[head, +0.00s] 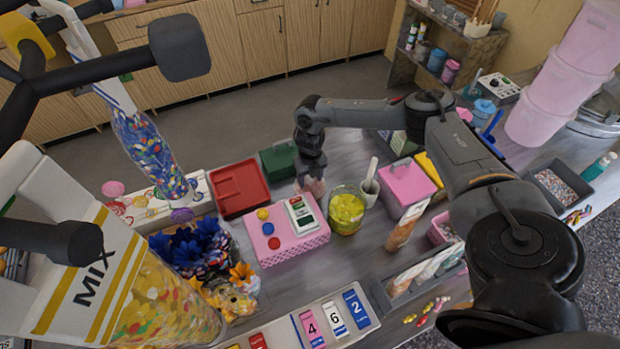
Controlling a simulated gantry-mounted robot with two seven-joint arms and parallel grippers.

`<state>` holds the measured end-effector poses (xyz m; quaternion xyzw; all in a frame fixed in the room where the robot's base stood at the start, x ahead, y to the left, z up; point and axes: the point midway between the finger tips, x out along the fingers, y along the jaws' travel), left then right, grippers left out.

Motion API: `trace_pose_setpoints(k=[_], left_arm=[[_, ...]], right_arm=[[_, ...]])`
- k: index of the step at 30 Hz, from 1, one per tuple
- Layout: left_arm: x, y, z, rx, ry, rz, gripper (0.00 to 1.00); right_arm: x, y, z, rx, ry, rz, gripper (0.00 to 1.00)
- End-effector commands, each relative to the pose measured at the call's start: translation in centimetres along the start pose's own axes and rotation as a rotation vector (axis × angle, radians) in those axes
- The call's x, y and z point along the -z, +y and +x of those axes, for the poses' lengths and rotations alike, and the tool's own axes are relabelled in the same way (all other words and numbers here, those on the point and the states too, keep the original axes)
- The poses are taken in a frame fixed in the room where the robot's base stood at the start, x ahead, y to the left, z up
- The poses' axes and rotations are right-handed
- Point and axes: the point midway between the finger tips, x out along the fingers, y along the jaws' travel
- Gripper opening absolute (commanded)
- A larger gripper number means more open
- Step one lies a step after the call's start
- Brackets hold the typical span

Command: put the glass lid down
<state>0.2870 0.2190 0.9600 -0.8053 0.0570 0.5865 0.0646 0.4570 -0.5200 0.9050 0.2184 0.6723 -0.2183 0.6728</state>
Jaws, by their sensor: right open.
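My right gripper (311,182) points down over the table, just behind a pink box with coloured buttons and a small panel. Its jaws are open, but its fingertips are small and partly hidden. A glass jar (347,212) of yellow-green contents stands just right of the pink box (293,247). I cannot clearly make out the glass lid; no separate lid shows on the jar or in the gripper. My left gripper is not in view.
A red tray (240,188) and a green box (279,161) lie left of the gripper. A mortar with a pestle (370,180) and a pink-lidded box (406,184) stand right of it. Number cards (336,320) lie in front. A MIX dispenser (95,275) fills the left.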

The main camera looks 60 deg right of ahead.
Motion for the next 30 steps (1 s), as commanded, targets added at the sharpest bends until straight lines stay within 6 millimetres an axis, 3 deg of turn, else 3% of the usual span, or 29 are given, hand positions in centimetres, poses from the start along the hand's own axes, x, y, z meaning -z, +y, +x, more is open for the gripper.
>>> trace_pose_setpoints(k=[18, 30], left_arm=[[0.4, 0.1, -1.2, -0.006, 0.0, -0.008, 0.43], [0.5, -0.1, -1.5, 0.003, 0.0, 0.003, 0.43]], right_arm=[[-0.1, 0.0, -10.2, -0.001, -0.003, 0.0, 0.56], [0.0, 0.0, -11.5, 0.0, -0.001, 0.001, 0.56]])
